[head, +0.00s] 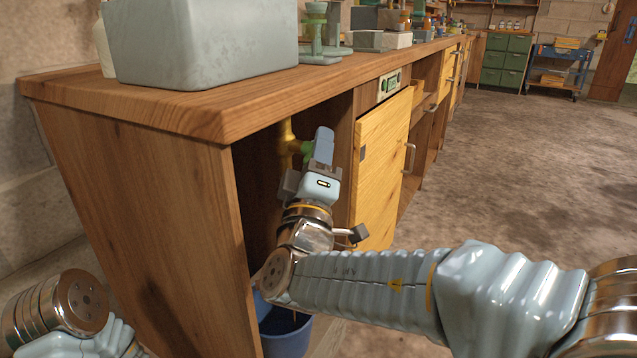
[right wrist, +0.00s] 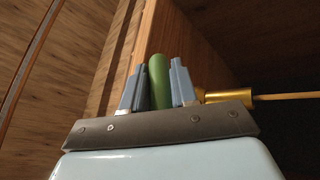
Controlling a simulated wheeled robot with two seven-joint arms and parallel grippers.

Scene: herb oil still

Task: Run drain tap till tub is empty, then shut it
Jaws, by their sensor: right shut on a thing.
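The grey tub (head: 205,45) stands on the near end of the wooden bench; its inside is not visible. Under the bench top, the brass drain tap (head: 286,132) hangs with a green handle (head: 294,147). My right gripper (head: 308,150) is inside the open cabinet bay, shut on the green handle. In the right wrist view the handle (right wrist: 159,82) stands between the two fingers, with the brass body (right wrist: 222,96) just to the right. No water stream can be made out. My left gripper is out of view; only part of my left arm shows.
A blue bucket (head: 287,335) stands on the floor below the tap, partly hidden by my right arm. A yellow cabinet door (head: 380,175) is beside my wrist. A green still part (head: 318,35) stands behind the tub. The floor to the right is clear.

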